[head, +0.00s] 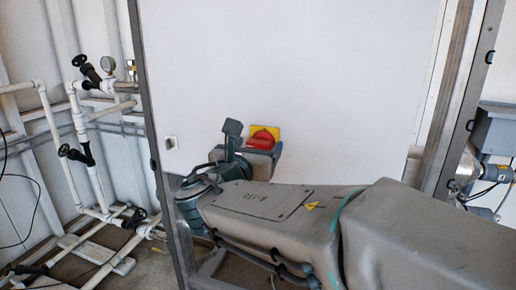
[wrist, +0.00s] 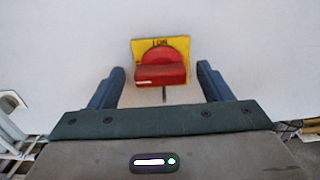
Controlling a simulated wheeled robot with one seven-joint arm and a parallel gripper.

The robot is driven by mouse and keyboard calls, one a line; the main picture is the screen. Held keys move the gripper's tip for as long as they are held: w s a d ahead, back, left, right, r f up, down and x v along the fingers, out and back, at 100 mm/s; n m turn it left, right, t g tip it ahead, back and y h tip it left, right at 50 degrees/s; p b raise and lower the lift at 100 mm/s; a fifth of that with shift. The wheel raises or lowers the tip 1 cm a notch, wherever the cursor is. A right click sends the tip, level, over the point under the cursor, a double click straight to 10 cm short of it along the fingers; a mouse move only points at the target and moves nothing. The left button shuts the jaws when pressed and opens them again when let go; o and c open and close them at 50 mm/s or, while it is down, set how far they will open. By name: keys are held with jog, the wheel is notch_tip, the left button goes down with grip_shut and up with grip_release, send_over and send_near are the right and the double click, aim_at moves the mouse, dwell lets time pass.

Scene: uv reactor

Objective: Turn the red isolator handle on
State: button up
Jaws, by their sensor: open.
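The red isolator handle (wrist: 161,73) sits on a yellow plate (wrist: 137,48) on the white panel. A black marking shows at the top of the plate. The handle's grip bar lies about level in the wrist view. In the head view the handle (head: 262,139) is just beyond my gripper (head: 255,143), which partly hides the area below it. In the wrist view my gripper (wrist: 160,78) is open, with one blue-grey finger on each side of the handle. A gap shows between each finger and the handle. I cannot tell how far the fingertips are from the panel.
The white panel (head: 300,60) is flat and mostly clear, with a metal frame post (head: 455,110) on the right. A small light fitting (head: 171,143) sits near its left edge. White pipes with black valve handles (head: 77,154) stand at left. A grey box (head: 497,130) is at right.

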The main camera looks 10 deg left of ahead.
jog(key=c, duration=1)
jog(key=shift+o, duration=0.2)
